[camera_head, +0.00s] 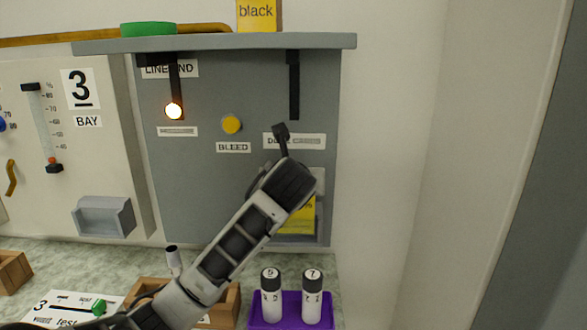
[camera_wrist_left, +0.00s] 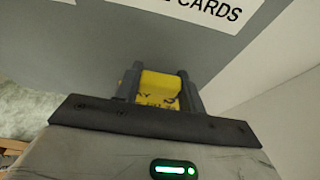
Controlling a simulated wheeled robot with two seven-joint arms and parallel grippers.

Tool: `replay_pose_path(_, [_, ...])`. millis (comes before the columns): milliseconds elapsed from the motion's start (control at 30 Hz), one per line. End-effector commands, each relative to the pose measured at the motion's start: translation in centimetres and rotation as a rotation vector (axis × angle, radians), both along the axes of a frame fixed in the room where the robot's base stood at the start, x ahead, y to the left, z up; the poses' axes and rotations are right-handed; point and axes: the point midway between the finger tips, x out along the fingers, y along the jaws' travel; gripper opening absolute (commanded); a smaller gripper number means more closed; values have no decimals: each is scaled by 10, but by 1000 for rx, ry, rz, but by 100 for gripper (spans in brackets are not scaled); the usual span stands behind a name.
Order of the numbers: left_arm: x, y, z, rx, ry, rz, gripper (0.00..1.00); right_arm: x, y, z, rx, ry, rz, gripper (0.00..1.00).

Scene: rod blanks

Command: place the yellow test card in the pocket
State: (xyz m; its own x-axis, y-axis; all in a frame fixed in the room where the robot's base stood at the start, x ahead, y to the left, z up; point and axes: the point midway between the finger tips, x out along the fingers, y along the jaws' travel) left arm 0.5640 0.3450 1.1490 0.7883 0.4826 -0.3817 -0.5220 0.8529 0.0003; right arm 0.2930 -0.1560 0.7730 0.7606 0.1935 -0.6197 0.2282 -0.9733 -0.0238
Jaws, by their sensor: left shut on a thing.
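The yellow test card (camera_wrist_left: 160,84) with dark print is between the two fingers of my left gripper (camera_wrist_left: 161,90) in the wrist view, and the gripper is shut on it. In the head view my left arm reaches up to the grey panel, and the wrist hides the fingertips. A yellow printed surface (camera_head: 299,217) shows just below the wrist, at the grey pocket (camera_head: 300,239) under a label ending in CARDS (camera_head: 306,141). The arm covers part of the pocket. I cannot tell how far the card is inside it. My right gripper is out of view.
A shelf (camera_head: 220,41) juts out above the panel, holding a green dish (camera_head: 148,29) and a yellow block (camera_head: 259,16). A purple tray (camera_head: 289,322) with two bottles stands below. A wooden box (camera_head: 229,306) sits under my arm.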

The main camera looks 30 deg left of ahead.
Motion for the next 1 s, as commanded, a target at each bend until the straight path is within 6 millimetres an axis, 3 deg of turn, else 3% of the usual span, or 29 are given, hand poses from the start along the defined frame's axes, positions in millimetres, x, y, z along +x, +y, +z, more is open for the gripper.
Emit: replay_pose_path(1000, [0, 0, -13, 0, 0, 1, 0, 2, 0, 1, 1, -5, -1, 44])
